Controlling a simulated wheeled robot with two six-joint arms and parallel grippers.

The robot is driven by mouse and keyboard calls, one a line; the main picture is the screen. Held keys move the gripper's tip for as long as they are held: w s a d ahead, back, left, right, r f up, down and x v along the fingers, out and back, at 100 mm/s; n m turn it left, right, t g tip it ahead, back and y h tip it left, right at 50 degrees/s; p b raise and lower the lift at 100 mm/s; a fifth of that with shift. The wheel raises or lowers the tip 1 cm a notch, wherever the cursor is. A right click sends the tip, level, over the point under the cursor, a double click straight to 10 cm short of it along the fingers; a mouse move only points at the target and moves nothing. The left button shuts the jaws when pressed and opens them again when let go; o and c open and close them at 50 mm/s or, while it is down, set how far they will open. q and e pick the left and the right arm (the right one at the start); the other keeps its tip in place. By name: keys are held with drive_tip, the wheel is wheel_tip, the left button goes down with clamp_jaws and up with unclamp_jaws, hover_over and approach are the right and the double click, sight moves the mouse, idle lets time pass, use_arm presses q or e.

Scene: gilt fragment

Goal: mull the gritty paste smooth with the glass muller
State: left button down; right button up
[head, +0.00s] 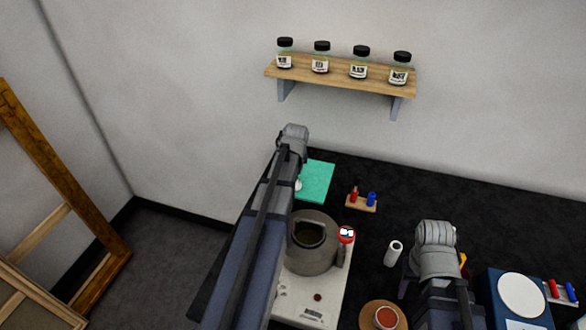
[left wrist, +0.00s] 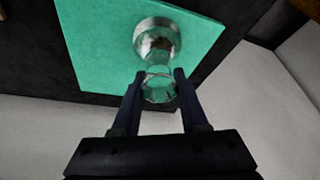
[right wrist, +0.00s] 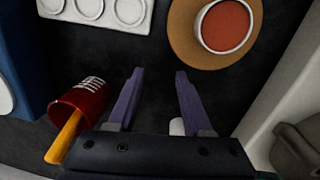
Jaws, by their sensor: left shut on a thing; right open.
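The glass muller (left wrist: 158,88) is clear, with a narrow handle and a wider round foot. My left gripper (left wrist: 159,74) is shut on its handle in the left wrist view. The foot is over the green slab (left wrist: 90,40); I cannot tell whether it touches. Paste cannot be made out clearly around the foot. In the head view the green slab (head: 318,178) lies at the back left of the bench, and my left arm hides most of the muller. My right gripper (right wrist: 157,75) is open and empty above the dark bench in the right wrist view.
A grey pot (head: 303,258) stands on a white base near my left arm. A red cup (right wrist: 84,97) with a yellow handle lies left of my right gripper. A cup of red powder (right wrist: 226,25) sits on a round board. A blue scale (head: 500,312) is at the right.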

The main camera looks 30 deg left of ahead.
use_arm(q)
drive_tip(key=shift+w+a, duration=0.2)
drive_tip(key=shift+w, duration=0.7)
drive_tip(key=shift+w+a, duration=0.2)
drive_tip(key=shift+w, duration=0.7)
use_arm(e)
drive_tip(key=shift+f, duration=0.15)
use_arm(q)
drive_tip(key=shift+w+a, duration=0.25)
drive_tip(key=shift+w, duration=0.7)
drive_tip(key=shift+w+a, duration=0.25)
drive_tip(key=shift+w, duration=0.7)
wheel_tip(320, 180, up, 6)
drive_tip(key=p, duration=0.6)
use_arm(e)
wheel_tip(320, 180, up, 6)
